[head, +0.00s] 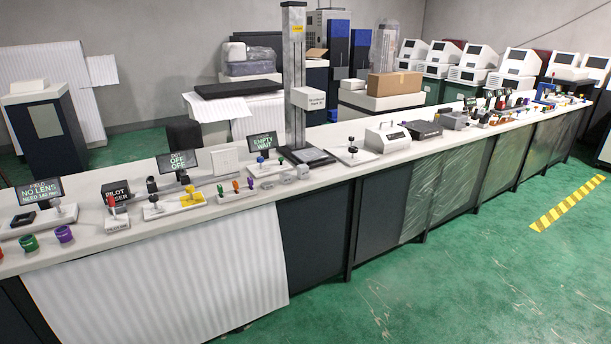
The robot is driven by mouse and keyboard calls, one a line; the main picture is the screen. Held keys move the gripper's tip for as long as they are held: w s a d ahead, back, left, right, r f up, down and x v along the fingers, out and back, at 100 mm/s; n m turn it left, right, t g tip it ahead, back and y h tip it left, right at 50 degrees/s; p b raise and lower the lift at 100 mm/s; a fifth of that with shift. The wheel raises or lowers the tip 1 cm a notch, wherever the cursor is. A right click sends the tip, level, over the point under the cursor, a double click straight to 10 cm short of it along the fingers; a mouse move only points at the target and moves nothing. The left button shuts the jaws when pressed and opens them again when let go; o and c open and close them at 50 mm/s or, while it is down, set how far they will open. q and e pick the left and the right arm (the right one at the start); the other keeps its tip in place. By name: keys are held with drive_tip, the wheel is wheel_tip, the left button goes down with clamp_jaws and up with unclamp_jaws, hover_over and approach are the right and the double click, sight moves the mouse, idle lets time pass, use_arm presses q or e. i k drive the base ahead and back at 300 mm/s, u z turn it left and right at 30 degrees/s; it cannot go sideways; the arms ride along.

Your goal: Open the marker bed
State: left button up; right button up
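A tall grey column (293,45) stands on the long bench near the middle of the view. A white box (308,98) with small, unreadable lettering sticks out from it. A dark flat plate (311,156) lies at its foot; I cannot tell for sure whether this is the marker bed, or whether it is open. A small screen (262,142) left of the column reads "EMPTY WAIT". Neither of my grippers is in view.
The white bench top (380,164) runs from front left to far right. It carries screens reading "NO LENS" (40,191) and "OFF OFF" (177,160), a "PILOT LASER" box (115,192) and several small knobs. Green floor (470,270) in front is clear, with a yellow-striped strip (567,204).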

sight(307, 155)
drive_tip(key=z, duration=0.3)
drive_tip(key=i, duration=2)
drive_tip(key=u, duration=0.95)
